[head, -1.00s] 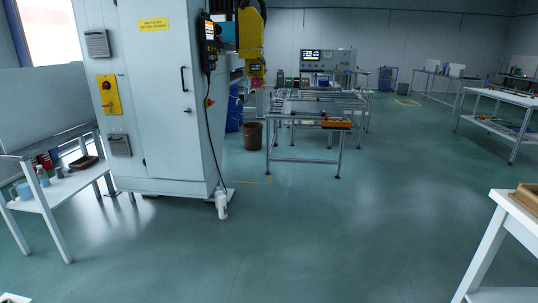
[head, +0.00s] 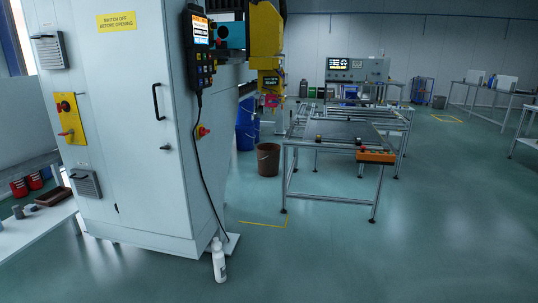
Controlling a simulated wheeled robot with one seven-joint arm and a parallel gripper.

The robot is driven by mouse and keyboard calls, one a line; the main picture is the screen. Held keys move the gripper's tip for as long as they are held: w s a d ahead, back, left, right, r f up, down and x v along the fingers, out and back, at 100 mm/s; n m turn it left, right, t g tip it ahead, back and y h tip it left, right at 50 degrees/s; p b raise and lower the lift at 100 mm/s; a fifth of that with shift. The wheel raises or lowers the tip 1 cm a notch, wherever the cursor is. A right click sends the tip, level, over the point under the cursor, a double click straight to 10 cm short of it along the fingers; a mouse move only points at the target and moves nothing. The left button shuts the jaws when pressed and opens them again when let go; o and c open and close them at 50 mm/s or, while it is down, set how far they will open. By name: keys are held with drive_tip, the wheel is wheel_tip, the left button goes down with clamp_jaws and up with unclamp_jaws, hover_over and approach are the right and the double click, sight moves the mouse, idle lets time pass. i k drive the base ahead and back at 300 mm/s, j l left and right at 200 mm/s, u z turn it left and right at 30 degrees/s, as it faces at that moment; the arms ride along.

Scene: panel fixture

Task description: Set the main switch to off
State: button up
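A tall light-grey cabinet (head: 130,150) fills the left of the head view. A yellow plate (head: 69,118) on its left face carries a dark round part with red near the top and a red handle (head: 66,132) lower down. This looks like the main switch; its exact setting is too small to tell. A yellow label (head: 116,22) about switching off before opening is above and right of it. My gripper is not in view.
A conveyor-like table (head: 340,135) and brown bucket (head: 268,160) are beyond. The floor right of centre is clear.

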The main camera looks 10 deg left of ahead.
sight(203, 132)
drive_tip(key=i, duration=1.95)
drive_tip(key=i+u, duration=0.2)
drive_tip(key=i, duration=0.3)
drive_tip(key=i+l+u, duration=0.25)
drive_tip(key=i, duration=0.3)
drive_tip(key=i+l+u, duration=0.2)
drive_tip(key=i, duration=0.3)
